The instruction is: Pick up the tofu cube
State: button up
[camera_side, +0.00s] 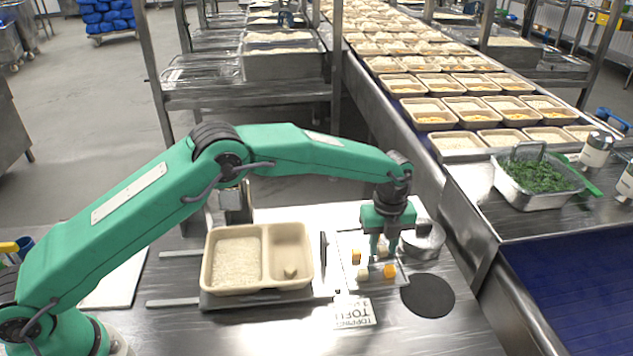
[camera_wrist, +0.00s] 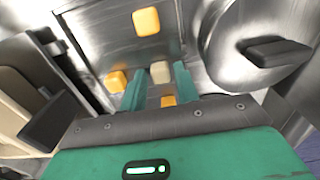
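The tofu cube is cream-white and lies on the metal tray, between my fingertips in the wrist view (camera_wrist: 160,72). A visible gap separates it from the fingers. My gripper (camera_wrist: 159,84) is open and points down over the small tray in the side view (camera_side: 382,248). A pale cube (camera_side: 363,273) shows just left of and in front of the fingers there. I cannot tell whether it is the same cube. The fingers partly hide the spot between them. An orange cube (camera_wrist: 168,101) lies close by, partly hidden by my gripper body.
Other orange cubes lie far (camera_wrist: 146,21) and left (camera_wrist: 115,81) on the tray. A two-part beige container (camera_side: 208,265) with rice stands left. A round metal pot with a dark knob (camera_wrist: 275,50) is close right. A black disc (camera_side: 428,296) and a tofu sign (camera_side: 354,312) are in front.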

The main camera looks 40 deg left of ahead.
aim_at(383, 248)
dwell(0.4)
grip_shut()
jog(key=shift+r, duration=0.15)
jog(key=shift+r, duration=0.55)
notch_tip(383, 248, up, 3)
jog(key=shift+r, duration=0.1)
jog(key=s+d+r, duration=0.6)
jog(key=s, duration=0.3)
jog(key=shift+s+d+r, duration=0.25)
jog(key=shift+d, duration=0.15)
